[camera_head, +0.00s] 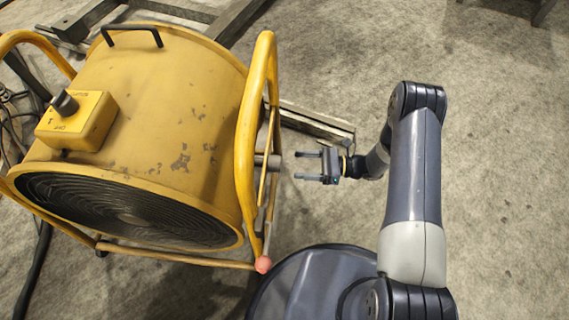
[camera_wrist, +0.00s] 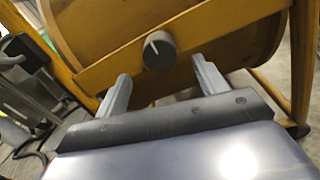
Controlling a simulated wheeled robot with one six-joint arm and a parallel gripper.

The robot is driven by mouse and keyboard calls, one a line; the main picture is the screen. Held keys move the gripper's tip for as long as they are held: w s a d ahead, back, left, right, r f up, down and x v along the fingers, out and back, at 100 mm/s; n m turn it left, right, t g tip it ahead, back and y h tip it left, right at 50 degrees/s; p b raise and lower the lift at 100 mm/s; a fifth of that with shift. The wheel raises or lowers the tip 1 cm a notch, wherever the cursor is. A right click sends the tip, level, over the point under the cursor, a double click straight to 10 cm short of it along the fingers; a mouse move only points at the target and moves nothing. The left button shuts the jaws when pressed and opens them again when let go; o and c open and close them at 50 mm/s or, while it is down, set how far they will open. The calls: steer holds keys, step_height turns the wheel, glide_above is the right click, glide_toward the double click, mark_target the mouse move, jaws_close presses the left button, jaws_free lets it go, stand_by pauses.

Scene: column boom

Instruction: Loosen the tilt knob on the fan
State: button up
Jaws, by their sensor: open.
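The fan (camera_head: 190,95) is a large yellow drum with chipped paint, held in a yellow tube frame (camera_head: 252,150) at the left. In the wrist view the tilt knob (camera_wrist: 159,50) is a round dark grey knob with a pale line on its face, set on a yellow bar of the frame. In the head view a grey stub, which seems to be this knob (camera_head: 273,161), sticks out from the frame's right side. My gripper (camera_head: 308,166) is open and empty, just right of the knob, its fingers pointing at it with a gap between. In the wrist view the knob shows beyond and between the fingertips (camera_wrist: 160,78).
A yellow control box (camera_head: 78,120) with a dark knob (camera_head: 65,103) sits on top of the fan, near a black handle (camera_head: 132,30). A metal beam (camera_head: 318,122) lies on the floor behind my gripper. The concrete floor (camera_head: 500,150) at right is clear.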

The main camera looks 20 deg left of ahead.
mark_target(275, 164)
steer(key=x, duration=0.6)
steer(key=shift+c, duration=0.2)
steer(key=c, duration=0.9)
